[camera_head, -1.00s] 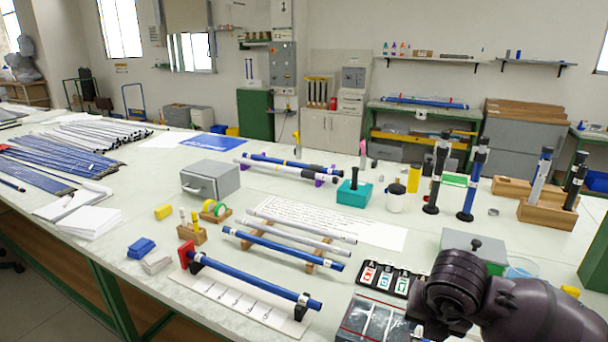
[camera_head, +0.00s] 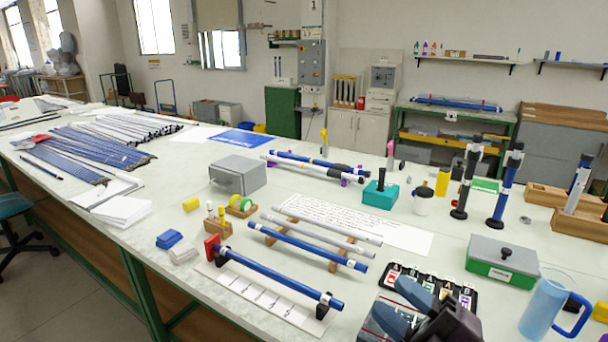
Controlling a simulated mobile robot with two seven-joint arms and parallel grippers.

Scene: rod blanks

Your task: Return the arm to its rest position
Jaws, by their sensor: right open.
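My right gripper (camera_head: 401,305) is at the bottom edge, right of centre, with its two grey-blue fingers apart and nothing seen between them. It hangs over a dark clear-lidded case (camera_head: 372,328) and partly hides it and a black card tray (camera_head: 466,297). My left gripper is out of view. A blue rod (camera_head: 280,276) lies on holders over a white marked board (camera_head: 236,288), one end at a red stop (camera_head: 212,247). Another blue rod (camera_head: 305,246) and grey rods (camera_head: 318,238) lie on a wooden rack.
A grey-green box (camera_head: 503,254) and a blue jug (camera_head: 543,305) stand right of my gripper. Upright rods in black stands (camera_head: 508,186) are behind. A teal block (camera_head: 380,196) and a grey box (camera_head: 238,177) stand farther back. Bare bench shows at the front left.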

